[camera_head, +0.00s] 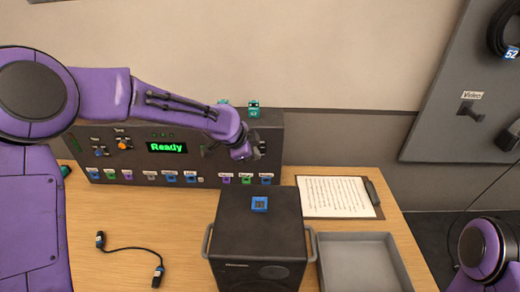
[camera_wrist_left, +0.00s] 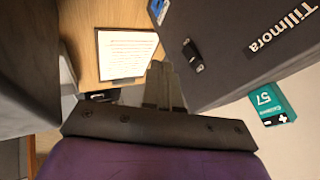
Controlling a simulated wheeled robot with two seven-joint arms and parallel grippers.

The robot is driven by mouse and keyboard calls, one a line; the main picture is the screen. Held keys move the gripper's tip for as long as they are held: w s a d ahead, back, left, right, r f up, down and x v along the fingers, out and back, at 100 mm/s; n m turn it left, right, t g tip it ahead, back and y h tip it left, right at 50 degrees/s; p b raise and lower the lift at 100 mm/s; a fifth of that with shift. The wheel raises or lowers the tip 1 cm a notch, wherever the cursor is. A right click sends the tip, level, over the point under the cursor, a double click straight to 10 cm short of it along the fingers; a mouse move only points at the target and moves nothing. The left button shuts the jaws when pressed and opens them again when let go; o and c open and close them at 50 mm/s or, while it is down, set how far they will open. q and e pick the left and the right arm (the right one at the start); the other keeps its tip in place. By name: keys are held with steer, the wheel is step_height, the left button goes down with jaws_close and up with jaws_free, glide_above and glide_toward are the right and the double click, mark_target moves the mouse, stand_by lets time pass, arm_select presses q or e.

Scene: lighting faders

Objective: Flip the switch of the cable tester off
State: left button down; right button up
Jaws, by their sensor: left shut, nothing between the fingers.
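The cable tester (camera_head: 215,130) seems to be the dark box against the wall with a green "Ready" display; no label I can read names it so. In the left wrist view its dark "Tillmora" face (camera_wrist_left: 235,75) fills the upper right, with a small black switch lever (camera_wrist_left: 193,56) on it. I cannot tell which position the lever is in. My left gripper (camera_head: 258,150) is in front of the box's right part, and my arm hides some of the face. Its grey fingers (camera_wrist_left: 163,88) are shut and empty, apart from the lever in that picture. My right gripper is out of view.
A black box with side handles (camera_head: 258,240) stands in front of the tester, a blue tag (camera_head: 260,204) on top. A clipboard with paper (camera_head: 336,197) and a grey tray (camera_head: 362,264) lie to its right. A short cable (camera_head: 130,249) lies left.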

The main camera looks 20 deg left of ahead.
mark_target(262, 150)
arm_select(q)
steer(key=w+f+p, duration=0.3)
steer(key=w+f, duration=0.1)
steer(key=w, duration=0.1)
steer(key=shift+w, duration=0.35)
